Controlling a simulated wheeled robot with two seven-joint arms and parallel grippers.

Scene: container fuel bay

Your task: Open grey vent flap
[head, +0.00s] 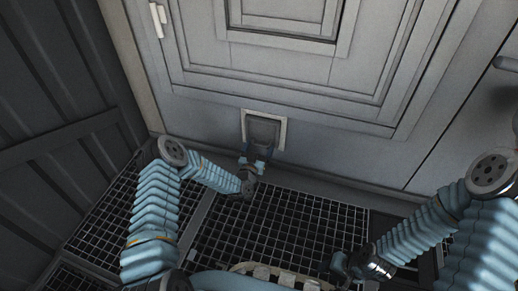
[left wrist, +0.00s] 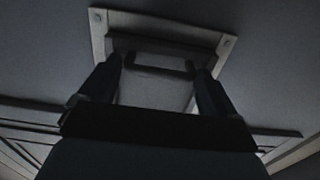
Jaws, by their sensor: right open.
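The grey vent flap (head: 263,131) sits in a pale frame (head: 282,134) low on the wall in the head view. In the left wrist view the flap (left wrist: 153,92) fills the frame (left wrist: 100,35), with a dark handle (left wrist: 160,66) across its upper part. My left gripper (head: 257,158) is at the lower part of the flap in the head view. In the left wrist view its fingers (left wrist: 160,80) stand apart, one at each end of the handle. Whether they touch it is too dark to tell. My right gripper (head: 346,267) is open and empty, low over the floor grating, away from the flap.
A panelled grey wall (head: 200,105) rises around the flap. A dark ribbed wall (head: 60,125) stands at the left. Grid flooring (head: 270,225) lies below.

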